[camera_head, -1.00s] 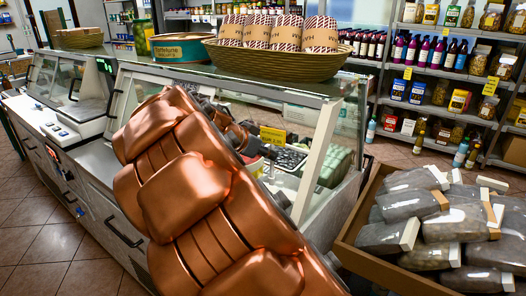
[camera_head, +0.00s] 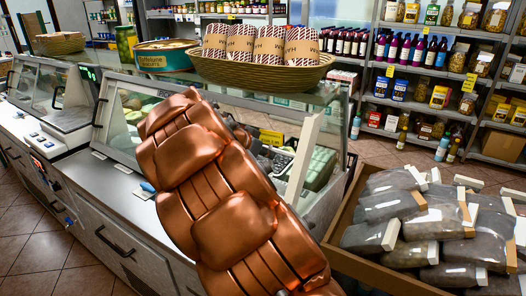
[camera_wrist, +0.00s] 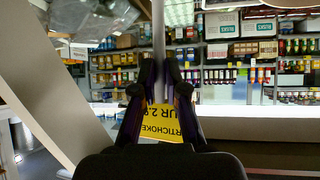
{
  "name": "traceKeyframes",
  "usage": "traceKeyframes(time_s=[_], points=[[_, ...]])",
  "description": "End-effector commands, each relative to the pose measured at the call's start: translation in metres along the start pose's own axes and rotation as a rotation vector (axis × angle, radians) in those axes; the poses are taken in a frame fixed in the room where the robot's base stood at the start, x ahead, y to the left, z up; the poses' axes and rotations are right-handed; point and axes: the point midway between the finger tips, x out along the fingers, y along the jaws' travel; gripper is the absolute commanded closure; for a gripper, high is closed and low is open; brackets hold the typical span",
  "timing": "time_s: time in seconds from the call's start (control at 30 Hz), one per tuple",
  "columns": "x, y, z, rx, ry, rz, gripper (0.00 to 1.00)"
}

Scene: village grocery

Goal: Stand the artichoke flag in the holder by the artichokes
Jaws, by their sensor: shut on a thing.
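My gripper (camera_wrist: 160,72) is shut on the yellow artichoke flag (camera_wrist: 160,125), whose black lettering reads upside down in the wrist view. The flag lies between the dark fingers. In the head view the yellow flag (camera_head: 272,137) shows behind the glass of the counter case, just right of my copper-coloured arm. My arm hides most of the gripper there. Green produce (camera_head: 321,167) lies in the case to the right of the flag; I cannot tell whether it is artichokes. I cannot make out a flag holder in either view.
A pale post (camera_head: 303,155) edges the case. A crate of grey bags (camera_head: 370,274) stands at right. Stocked shelves (camera_head: 425,75) stand behind.

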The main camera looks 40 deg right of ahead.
Motion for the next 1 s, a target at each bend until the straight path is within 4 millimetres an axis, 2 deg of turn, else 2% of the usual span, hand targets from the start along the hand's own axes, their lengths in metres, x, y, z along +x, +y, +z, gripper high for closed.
traceKeyframes(time_s=[0.9, 1.0], points=[[0.050, -0.014, -0.042, 0.002, 0.000, -0.001, 1.00], [0.059, -0.016, -0.037, 0.000, -0.001, -0.001, 1.00]])
